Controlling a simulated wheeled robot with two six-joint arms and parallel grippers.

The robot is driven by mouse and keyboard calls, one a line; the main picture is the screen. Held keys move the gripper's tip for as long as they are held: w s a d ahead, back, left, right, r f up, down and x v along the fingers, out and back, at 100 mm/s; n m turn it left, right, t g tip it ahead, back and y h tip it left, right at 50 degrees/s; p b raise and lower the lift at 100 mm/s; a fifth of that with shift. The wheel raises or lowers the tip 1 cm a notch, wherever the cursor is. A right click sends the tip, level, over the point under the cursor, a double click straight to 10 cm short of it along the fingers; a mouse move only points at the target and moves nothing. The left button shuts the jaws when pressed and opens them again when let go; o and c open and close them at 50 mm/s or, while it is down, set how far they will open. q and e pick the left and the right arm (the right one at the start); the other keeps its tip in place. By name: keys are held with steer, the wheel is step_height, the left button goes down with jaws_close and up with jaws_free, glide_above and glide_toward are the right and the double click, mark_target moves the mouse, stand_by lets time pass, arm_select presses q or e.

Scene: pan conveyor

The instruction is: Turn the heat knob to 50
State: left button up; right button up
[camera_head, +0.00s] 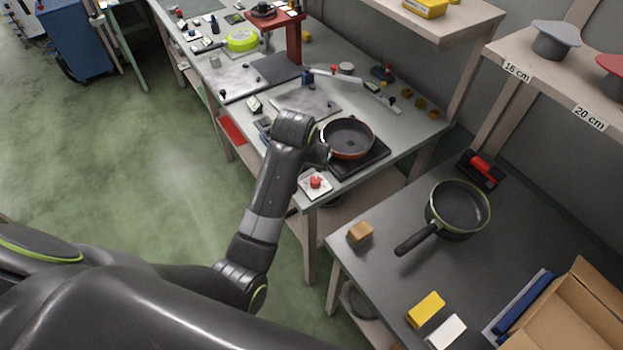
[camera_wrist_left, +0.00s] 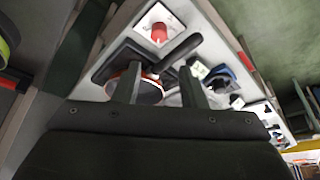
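A black frying pan with an orange outside (camera_head: 348,138) sits on a dark square burner plate (camera_head: 366,164) on the long workbench. My left arm reaches over the bench, with its gripper (camera_head: 322,153) at the pan's near left side. In the left wrist view, the gripper's two fingers (camera_wrist_left: 160,90) stand apart, with part of the orange pan (camera_wrist_left: 150,92) showing between them. The pan's black handle (camera_wrist_left: 181,52) lies beyond the fingertips. My right gripper is not in view.
Small devices (camera_head: 263,124) line the bench's left edge. A second pan (camera_head: 459,209), a wooden block (camera_head: 360,234) and a cardboard box (camera_head: 572,310) stand on the right table.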

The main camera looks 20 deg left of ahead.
mark_target(315, 180)
arm_select(q)
steer(key=x, duration=1.2)
steer(key=shift+w+d+f, duration=0.1)
steer(key=shift+w+f, duration=0.05)
steer(key=shift+f, duration=0.15)
steer(key=shift+x, duration=0.8)
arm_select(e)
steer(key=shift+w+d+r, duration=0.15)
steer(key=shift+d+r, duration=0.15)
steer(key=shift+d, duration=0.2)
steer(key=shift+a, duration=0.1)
